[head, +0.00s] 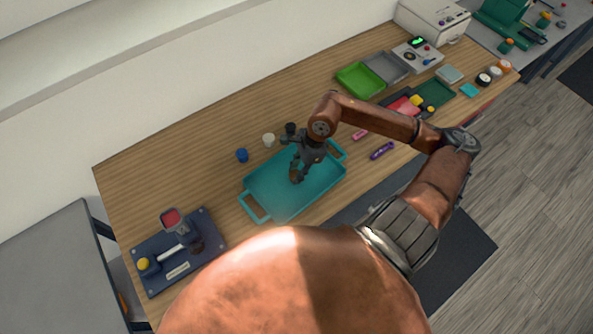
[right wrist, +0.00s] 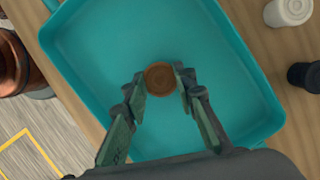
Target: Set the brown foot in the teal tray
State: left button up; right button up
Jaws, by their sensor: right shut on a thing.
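The teal tray (head: 272,201) lies on the wooden table, and its blue-green floor and walls fill much of the right wrist view (right wrist: 100,45). My right gripper (head: 297,175) reaches down over the inside of the tray. Its fingers (right wrist: 160,84) are shut on the brown foot (right wrist: 160,76), a small round piece seen from above. In the head view the brown foot (head: 293,174) shows partly between the fingers. I cannot tell whether it touches the tray floor. My left gripper is not in view.
A white foot (head: 268,139) and a blue foot (head: 242,155) stand behind the tray. A dark blue fixture board (head: 205,258) lies at the left. A green tray (head: 360,80), pink and purple (head: 382,151) pieces and several small items lie to the right. The table's back left is clear.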

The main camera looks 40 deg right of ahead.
jog(key=o, duration=1)
jog(key=shift+f, duration=0.1)
jog(key=shift+o, duration=0.2)
jog(key=v, duration=1.2)
